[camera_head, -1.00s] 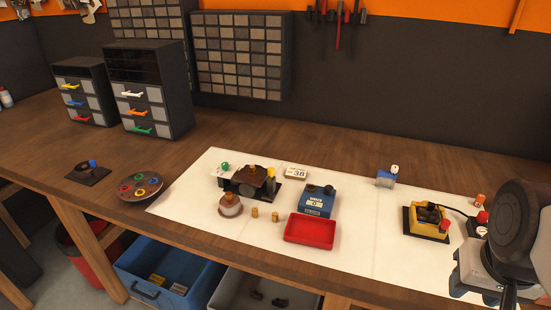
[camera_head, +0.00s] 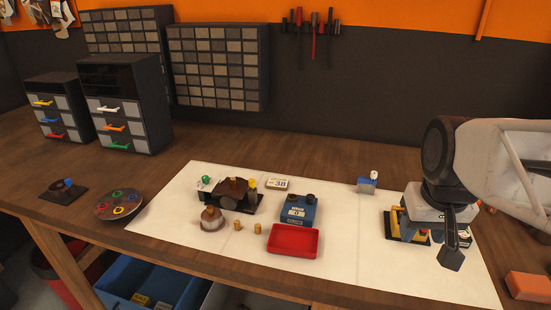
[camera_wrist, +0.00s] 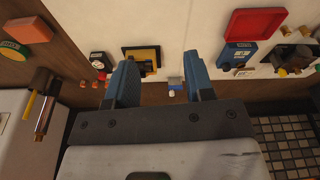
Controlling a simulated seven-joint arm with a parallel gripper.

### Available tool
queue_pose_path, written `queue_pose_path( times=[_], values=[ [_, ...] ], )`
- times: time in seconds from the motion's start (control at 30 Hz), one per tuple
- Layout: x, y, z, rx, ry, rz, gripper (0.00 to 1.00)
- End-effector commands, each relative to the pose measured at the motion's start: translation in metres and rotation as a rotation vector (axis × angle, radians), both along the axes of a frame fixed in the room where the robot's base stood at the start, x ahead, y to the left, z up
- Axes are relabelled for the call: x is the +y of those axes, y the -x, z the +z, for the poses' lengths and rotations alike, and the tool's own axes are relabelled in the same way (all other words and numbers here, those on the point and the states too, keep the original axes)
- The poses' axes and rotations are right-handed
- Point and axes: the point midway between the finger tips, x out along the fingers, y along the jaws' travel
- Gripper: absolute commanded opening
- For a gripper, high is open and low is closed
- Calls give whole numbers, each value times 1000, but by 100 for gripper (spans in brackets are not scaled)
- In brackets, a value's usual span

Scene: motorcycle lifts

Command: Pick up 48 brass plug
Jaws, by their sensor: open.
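Two small brass plugs, one on the left (camera_head: 238,226) and one on the right (camera_head: 257,228), stand upright on the white mat (camera_head: 345,265), left of the red tray (camera_head: 294,240). I cannot read a number on either, so I cannot tell which is 48. Small brass shapes right of the red tray in the wrist view (camera_wrist: 285,30) appear to be the plugs. My gripper (camera_wrist: 163,85) is open and empty, its blue fingers apart.
A blue box with a display (camera_head: 297,211) stands behind the tray. A dark fixture (camera_head: 222,197), a round knobbed piece (camera_head: 212,220) and a number card (camera_head: 277,184) are near the plugs. A small blue-and-white item (camera_head: 367,183) stands farther back. The mat between tray and yellow device is clear.

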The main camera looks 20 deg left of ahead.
Motion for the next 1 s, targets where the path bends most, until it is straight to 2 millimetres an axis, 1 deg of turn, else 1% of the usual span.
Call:
queue_pose_path(
  times=[0.03, 0.2, 0.37, 0.57, 0.7, 0.87, 0.97, 1.0],
  values=[
    [9, -13, 3, 7, 2, 26, 48],
    [40, -51, 10, 28, 8, 104, 48],
    [72, -85, 15, 45, 15, 179, 48],
    [119, -126, 17, 64, 24, 272, 48],
    [155, -152, 14, 79, 31, 337, 48],
    [199, -179, 9, 96, 39, 410, 48],
    [228, -193, 4, 107, 45, 457, 48],
    [241, -199, 1, 110, 47, 476, 48]
  ],
)
